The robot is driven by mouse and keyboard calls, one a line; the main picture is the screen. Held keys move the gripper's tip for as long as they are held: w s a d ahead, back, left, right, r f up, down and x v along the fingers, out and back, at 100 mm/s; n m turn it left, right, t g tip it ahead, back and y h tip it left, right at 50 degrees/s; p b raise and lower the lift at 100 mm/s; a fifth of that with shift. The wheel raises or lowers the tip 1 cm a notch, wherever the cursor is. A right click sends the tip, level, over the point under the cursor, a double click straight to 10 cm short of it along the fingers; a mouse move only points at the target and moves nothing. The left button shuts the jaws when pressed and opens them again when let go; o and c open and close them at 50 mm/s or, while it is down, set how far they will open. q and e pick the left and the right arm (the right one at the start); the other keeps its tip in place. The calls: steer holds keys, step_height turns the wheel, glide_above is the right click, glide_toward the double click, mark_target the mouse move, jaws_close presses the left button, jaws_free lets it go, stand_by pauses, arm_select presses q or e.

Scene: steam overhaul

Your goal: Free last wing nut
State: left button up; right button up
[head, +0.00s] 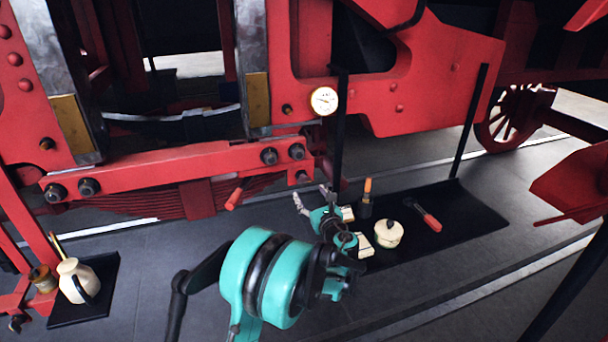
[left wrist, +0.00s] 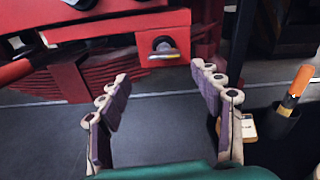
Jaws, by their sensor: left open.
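My left gripper (head: 313,197) is open just below this block. In the left wrist view its two padded fingers (left wrist: 160,78) stand wide apart with nothing between them, and the wing nut appears beyond the gap, apart from both. My right gripper is not in view.
A black mat (head: 465,215) holds a cream pot (head: 388,234), a red-handled tool (head: 428,219) and a dark cup with an orange-handled tool (head: 367,188). A dark upright post (head: 340,130) stands close right of the gripper. A red handle (head: 235,195) juts out to its left.

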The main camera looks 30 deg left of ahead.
mark_target(306, 182)
arm_select(q)
steer(key=shift+m, duration=0.6)
steer(key=x, duration=0.5)
steer(key=b+x, duration=0.1)
steer(key=x, duration=0.2)
steer(key=shift+w+d+r, duration=0.15)
steer(key=shift+w+r, duration=0.1)
steer(key=shift+w, duration=0.15)
steer(key=c, duration=1.2)
